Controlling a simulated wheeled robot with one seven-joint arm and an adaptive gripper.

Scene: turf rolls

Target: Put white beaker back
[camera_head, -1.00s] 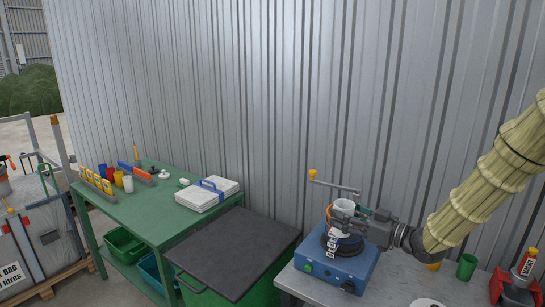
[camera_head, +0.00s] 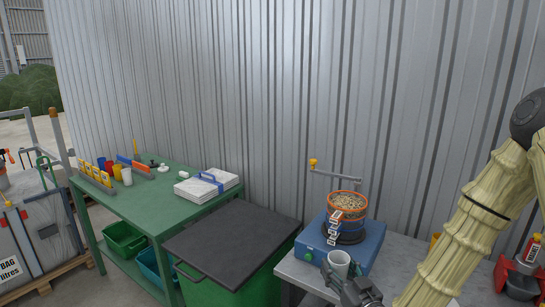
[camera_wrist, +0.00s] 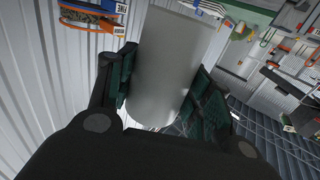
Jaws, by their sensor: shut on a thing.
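A white beaker (camera_head: 339,259) is held in my gripper (camera_head: 346,279), in front of the blue machine at the lower right of the head view. In the wrist view the beaker (camera_wrist: 172,65) fills the middle between the two dark green finger pads of my gripper (camera_wrist: 168,90), which is shut on it. Another white beaker (camera_head: 127,177) stands on the green table at the left, beside several coloured beakers. The beaker's inside cannot be made out clearly.
A blue machine (camera_head: 350,243) carries an orange-rimmed bowl of grain-like material (camera_head: 347,202) on the grey bench (camera_head: 391,269). A dark-lidded green bin (camera_head: 232,247) stands between the bench and the green table (camera_head: 158,206). A red device (camera_head: 518,281) sits at the far right.

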